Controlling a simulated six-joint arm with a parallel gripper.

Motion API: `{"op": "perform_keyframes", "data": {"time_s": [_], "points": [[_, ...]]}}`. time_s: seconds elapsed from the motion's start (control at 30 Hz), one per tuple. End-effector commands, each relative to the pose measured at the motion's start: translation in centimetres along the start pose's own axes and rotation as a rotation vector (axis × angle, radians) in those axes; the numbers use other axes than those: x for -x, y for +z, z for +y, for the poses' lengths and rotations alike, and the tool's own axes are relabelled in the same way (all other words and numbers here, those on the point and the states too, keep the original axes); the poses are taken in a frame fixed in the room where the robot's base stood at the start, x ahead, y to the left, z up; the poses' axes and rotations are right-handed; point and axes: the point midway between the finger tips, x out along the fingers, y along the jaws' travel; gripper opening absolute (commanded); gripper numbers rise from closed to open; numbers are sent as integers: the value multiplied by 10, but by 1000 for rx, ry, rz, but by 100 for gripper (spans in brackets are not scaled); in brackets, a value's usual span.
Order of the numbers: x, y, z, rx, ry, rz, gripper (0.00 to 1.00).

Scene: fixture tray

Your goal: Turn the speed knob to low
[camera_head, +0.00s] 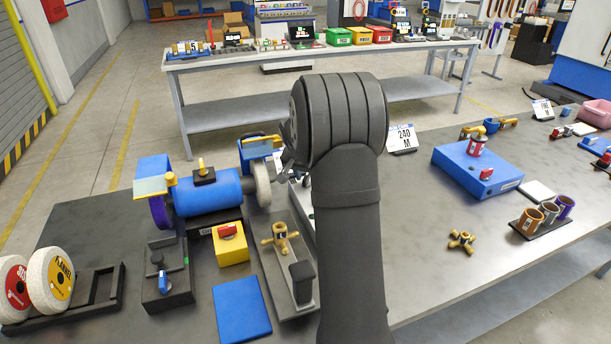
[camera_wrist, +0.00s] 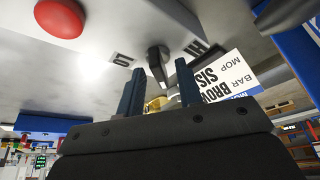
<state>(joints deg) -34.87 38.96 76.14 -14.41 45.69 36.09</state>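The speed knob (camera_wrist: 155,54), a dark knob on a light grey panel (camera_wrist: 95,68), shows in the wrist view. Two small dark labels flank it; one (camera_wrist: 122,59) seems to read LO and the other (camera_wrist: 195,48) HI. My gripper (camera_wrist: 160,70) is open, its two dark blue fingers apart. The fingertips lie just below the knob in the picture, one to either side; I cannot tell whether they touch it. Which way the knob points is unclear. In the head view my arm hides the knob and most of my gripper.
A red round button (camera_wrist: 61,17) stands on the panel, and a printed white card (camera_wrist: 227,78) is close by on the right. In the head view, a blue bench grinder (camera_head: 208,196) and a yellow box (camera_head: 231,247) with a red knob stand left of my arm.

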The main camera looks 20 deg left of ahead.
Motion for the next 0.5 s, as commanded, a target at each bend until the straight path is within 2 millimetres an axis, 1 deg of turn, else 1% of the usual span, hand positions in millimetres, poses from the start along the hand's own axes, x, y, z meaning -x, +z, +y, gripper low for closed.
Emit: {"op": "perform_keyframes", "data": {"time_s": [0.13, 0.27, 0.37, 0.5], "points": [[2, 0, 0, 0, 0, 1, 33], [15, 0, 0, 0, -1, 2, 33], [20, 18, 0, 2, 0, -1, 33], [32, 46, 0, 3, -1, 0, 33]]}}
